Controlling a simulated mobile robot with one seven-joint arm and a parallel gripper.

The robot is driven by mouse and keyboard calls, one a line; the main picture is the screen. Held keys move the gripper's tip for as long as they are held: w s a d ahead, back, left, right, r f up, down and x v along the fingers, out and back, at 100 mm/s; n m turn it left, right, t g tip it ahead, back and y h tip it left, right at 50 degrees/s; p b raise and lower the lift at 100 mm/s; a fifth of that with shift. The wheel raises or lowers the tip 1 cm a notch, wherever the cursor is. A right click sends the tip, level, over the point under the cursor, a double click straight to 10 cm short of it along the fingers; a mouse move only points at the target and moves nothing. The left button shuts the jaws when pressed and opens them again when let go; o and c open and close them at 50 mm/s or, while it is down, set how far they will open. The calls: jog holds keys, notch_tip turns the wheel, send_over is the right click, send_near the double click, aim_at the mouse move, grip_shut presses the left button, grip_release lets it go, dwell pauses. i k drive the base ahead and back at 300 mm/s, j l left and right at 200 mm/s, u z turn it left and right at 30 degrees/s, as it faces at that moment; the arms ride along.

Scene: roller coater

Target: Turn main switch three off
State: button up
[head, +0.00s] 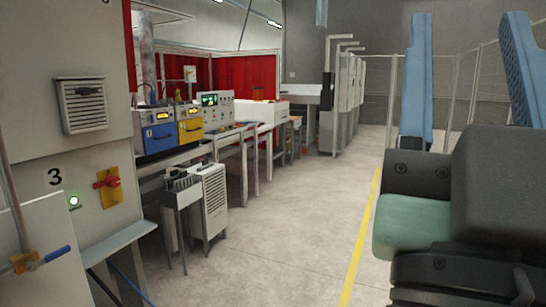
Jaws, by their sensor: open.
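Main switch three (107,184) is a red rotary handle on a yellow plate, on the pale cabinet at the left. Its handle lies roughly crosswise, slightly tilted. My gripper (462,55) is large and close at the right edge, with two blue fingers pointing up and spread apart. It is open, with nothing seen between the fingers. It is far to the right of the switch and not touching it.
A vent (84,105) is on the cabinet above the switch. A pipe with a blue-handled valve (40,259) stands at the lower left. A bench with blue and yellow instruments (172,133) and a grey floor unit (208,200) stand beyond. The middle floor (290,230) is clear.

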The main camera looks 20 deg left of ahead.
aim_at(111, 181)
jog(key=u, duration=0.4)
jog(key=k+j+u, duration=0.1)
jog(key=u, duration=0.25)
jog(key=k+j+u, duration=0.1)
jog(key=u, duration=0.3)
jog(key=j+u, duration=0.1)
jog(key=u, duration=0.25)
